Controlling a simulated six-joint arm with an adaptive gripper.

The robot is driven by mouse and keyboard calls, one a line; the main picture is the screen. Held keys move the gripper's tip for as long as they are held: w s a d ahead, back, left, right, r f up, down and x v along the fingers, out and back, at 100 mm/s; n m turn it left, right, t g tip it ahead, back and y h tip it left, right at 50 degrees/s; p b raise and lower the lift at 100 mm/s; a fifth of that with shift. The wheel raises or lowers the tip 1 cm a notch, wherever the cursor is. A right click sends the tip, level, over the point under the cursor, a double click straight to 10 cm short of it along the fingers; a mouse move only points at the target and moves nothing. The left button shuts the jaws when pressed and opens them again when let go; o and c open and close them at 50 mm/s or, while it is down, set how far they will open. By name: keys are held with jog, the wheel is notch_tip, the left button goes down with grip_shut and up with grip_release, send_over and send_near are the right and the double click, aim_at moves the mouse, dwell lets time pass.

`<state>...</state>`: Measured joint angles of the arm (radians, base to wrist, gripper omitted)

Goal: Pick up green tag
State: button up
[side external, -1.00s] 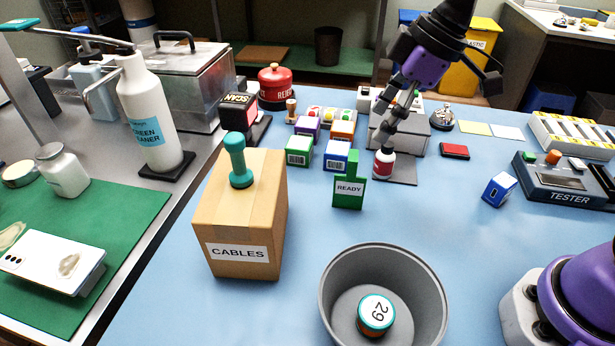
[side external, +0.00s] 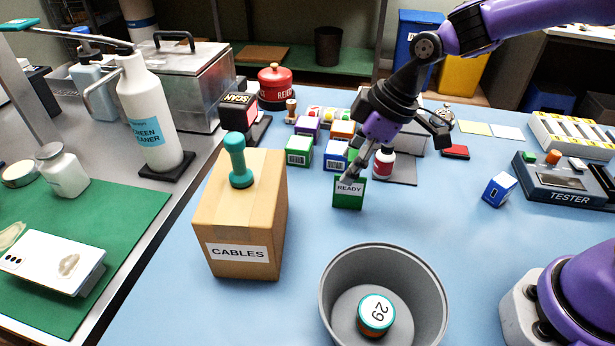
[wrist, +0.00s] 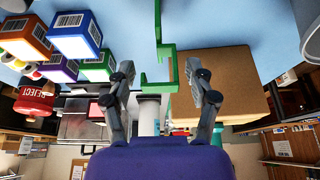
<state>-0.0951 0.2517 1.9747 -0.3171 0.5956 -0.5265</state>
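The green tag (side external: 348,203) stands upright on the blue table with its white READY label facing the side camera. Its narrow upper part is now partly hidden by my gripper. My gripper (side external: 350,176) is right at the tag's upper part, in front of it as the side camera sees it. In the wrist view, my gripper (wrist: 160,74) is open, with a wide gap between its fingertips. The green tag (wrist: 158,50) shows as a thin green edge and frame in that gap. I cannot tell whether a finger touches it.
Small barcoded boxes, including a green-and-white one (side external: 299,150) and a blue one (side external: 336,154), stand close behind the tag. A red-and-white bottle (side external: 383,165) is right behind. A CABLES carton (side external: 228,225) stands left and a grey bin (side external: 334,285) in front.

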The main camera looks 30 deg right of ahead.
jog(key=c, duration=0.4)
jog(key=shift+c, duration=0.3)
jog(key=shift+r, duration=0.1)
